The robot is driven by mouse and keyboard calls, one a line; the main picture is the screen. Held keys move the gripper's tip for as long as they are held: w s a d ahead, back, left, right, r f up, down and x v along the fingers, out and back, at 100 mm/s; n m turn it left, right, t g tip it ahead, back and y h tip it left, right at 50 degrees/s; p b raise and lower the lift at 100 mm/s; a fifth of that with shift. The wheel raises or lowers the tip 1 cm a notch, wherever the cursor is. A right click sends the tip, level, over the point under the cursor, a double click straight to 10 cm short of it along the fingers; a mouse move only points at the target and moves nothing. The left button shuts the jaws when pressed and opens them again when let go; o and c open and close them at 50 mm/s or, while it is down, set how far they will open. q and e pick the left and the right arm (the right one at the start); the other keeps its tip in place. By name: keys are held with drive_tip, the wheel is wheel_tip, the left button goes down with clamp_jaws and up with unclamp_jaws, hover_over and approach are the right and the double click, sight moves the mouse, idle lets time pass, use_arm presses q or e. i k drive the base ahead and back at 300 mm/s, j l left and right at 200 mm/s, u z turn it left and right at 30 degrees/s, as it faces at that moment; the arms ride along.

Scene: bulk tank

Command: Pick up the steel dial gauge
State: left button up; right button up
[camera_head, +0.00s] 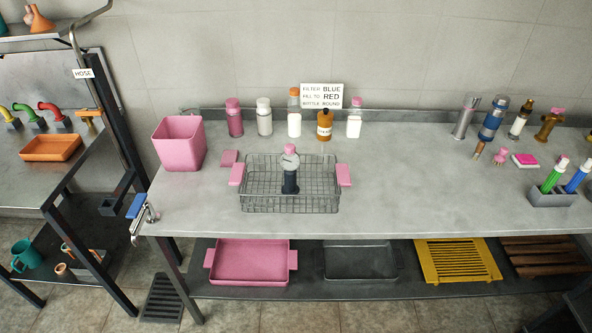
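A gauge-like thing with a round grey dial (290,161), a pink top and a dark cylindrical base stands upright within the outline of the wire basket (290,207). I take it for the steel dial gauge; the dial's markings are too small to read. The basket is grey wire mesh with a pink handle at each end and sits near the front edge of the steel table. Neither of my grippers is in view.
A pink bin (179,143) stands left of the basket. Several bottles line the back around a sign (322,95). A blue-handled fitting (137,207) is at the table's left corner. The table right of the basket is clear.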

sight(289, 163)
drive_tip(key=i+l, duration=0.15)
drive_tip(key=l, duration=0.2)
drive_tip(key=i+l, duration=0.1)
drive_tip(key=l, duration=0.25)
drive_tip(key=i+l+u, duration=0.1)
drive_tip(key=l, duration=0.2)
drive_tip(key=i+l, duration=0.2)
drive_tip(key=l, duration=0.15)
drive_tip(key=i+l, duration=0.1)
drive_tip(key=l, duration=0.25)
